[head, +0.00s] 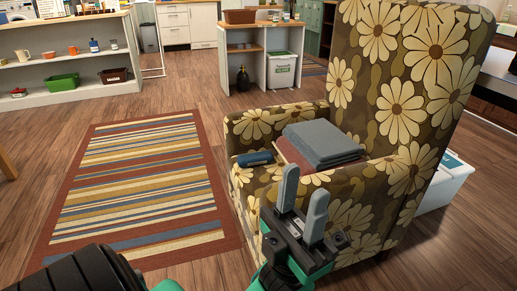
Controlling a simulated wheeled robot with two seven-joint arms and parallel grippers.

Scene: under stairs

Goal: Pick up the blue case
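The blue case (254,159) is a small dark blue, rounded oblong. It lies on the flowered armchair (262,121), near the front of the seat and left of a stack of folded cloths. My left gripper (302,202) is open and empty, its two grey fingers parted and pointing up in the picture. In the picture it is below and to the right of the case, overlapping the chair's near arm. It is apart from the case. My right gripper is not in view.
Grey folded cloth (322,143) lies over reddish cloth (290,154) on the seat. The chair's tall back stands at the right, with a white bin (445,183) behind it. A striped rug (140,185) covers the floor at left. A shelf unit (68,92) stands beyond.

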